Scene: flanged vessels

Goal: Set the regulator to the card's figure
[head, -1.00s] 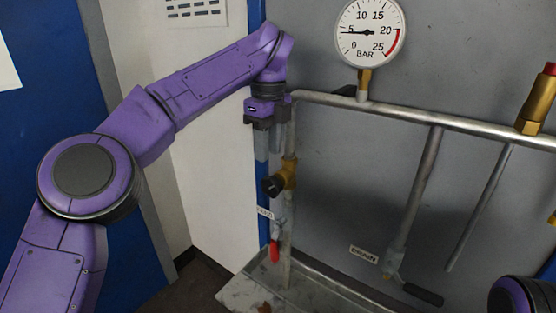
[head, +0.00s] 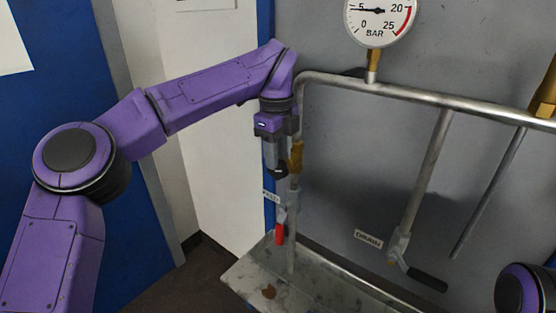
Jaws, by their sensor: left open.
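The brass regulator (head: 296,158) sits on the vertical pipe at the left end of the steel pipework. Its dark knob (head: 279,173) shows just below the fingers of my left gripper (head: 276,163). The left gripper points down, open, with its fingertips at the knob; I cannot tell if they touch it. The round pressure gauge (head: 380,18) is cut off by the top edge; its needle points near 5 bar. I see no readable card figure; a white sheet (head: 205,3) on the wall is mostly cut off. My right gripper is out of view.
A drain lever (head: 426,280) beside the DRAIN label (head: 368,239) is at the right. A metal tray (head: 255,275) runs below. A brass fitting (head: 545,92) stands at the right edge.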

